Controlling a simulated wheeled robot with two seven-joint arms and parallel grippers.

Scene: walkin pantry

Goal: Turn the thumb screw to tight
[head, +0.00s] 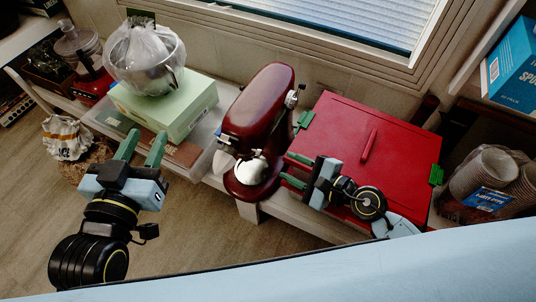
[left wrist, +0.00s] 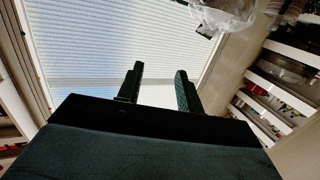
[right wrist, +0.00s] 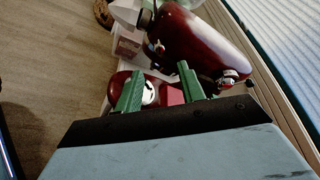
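A dark red stand mixer (head: 262,125) with a silver bowl (head: 250,171) stands on the shelf in the head view; it also shows in the right wrist view (right wrist: 198,45). A small silver knob (head: 292,98) sits on the right side of its head, probably the thumb screw; a silver knob (right wrist: 230,77) shows there in the right wrist view. My right gripper (head: 286,166) is open and empty, right of the mixer, its fingers pointing at the lower body, apart from the knob. My left gripper (head: 146,137) is open and empty, in front of the green box.
A red lidded box (head: 400,140) with green clips stands right of the mixer, beneath my right arm. A pale green box (head: 190,108) carries a bagged metal bowl (head: 145,65) on the left. Stacked cups (head: 485,175) stand at the far right. A window (head: 350,20) is behind.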

